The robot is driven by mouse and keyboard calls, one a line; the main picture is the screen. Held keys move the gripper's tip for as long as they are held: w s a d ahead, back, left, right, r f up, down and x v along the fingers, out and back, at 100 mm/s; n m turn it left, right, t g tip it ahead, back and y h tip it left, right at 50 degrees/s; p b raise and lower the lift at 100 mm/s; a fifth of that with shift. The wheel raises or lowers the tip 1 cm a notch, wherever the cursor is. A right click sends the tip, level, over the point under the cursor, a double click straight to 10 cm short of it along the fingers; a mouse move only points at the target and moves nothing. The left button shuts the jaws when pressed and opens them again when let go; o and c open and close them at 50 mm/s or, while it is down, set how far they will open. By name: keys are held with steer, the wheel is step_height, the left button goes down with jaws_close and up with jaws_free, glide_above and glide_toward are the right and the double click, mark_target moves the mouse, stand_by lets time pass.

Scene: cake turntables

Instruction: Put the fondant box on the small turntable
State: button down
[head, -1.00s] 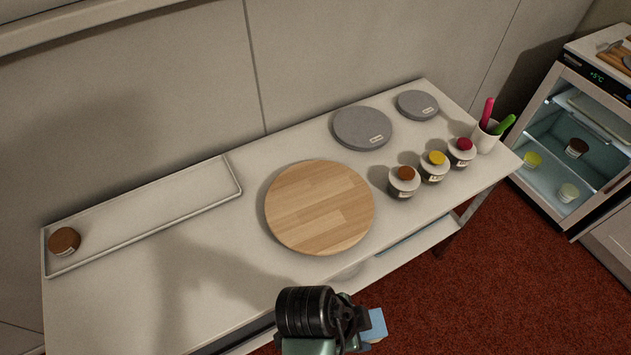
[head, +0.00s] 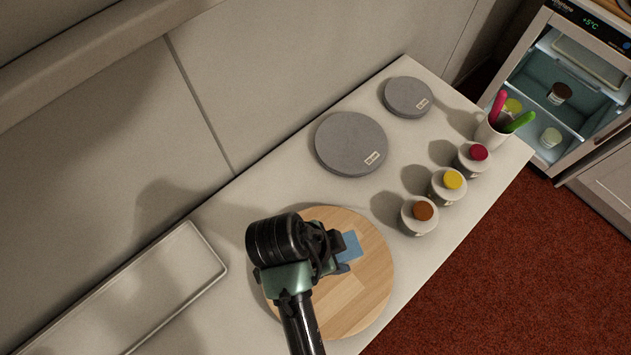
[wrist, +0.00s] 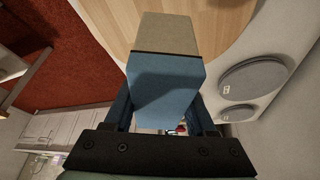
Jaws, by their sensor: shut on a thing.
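The fondant box is a blue block with a beige end in the wrist view (wrist: 168,90); its blue side also shows in the head view (head: 350,246). My gripper (head: 338,254) is shut on it, over the large wooden round board (head: 372,285). My gripper and arm hide part of the box and board. Two grey discs lie farther back on the table. The smallest disc (head: 407,96) is at the back right and has nothing on it. The middle-sized disc (head: 350,143) is also bare, between the smallest disc and the board. Their labels are too small to read.
A white cup (head: 491,135) with pink and green tools stands right of the smallest disc. An empty-looking tray part (head: 190,255) is at left. A wall runs behind; an open fridge (head: 560,85) is at right.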

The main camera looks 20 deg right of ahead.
steer(key=shift+w+f, duration=0.25)
steer(key=f, duration=0.4)
steer(key=shift+s, duration=0.2)
steer(key=shift+f+p, duration=0.3)
steer(key=shift+f, duration=2.4)
steer(key=shift+w, duration=0.1)
steer(key=shift+f, duration=0.15)
steer(key=shift+c, duration=1.1)
jaws_free()
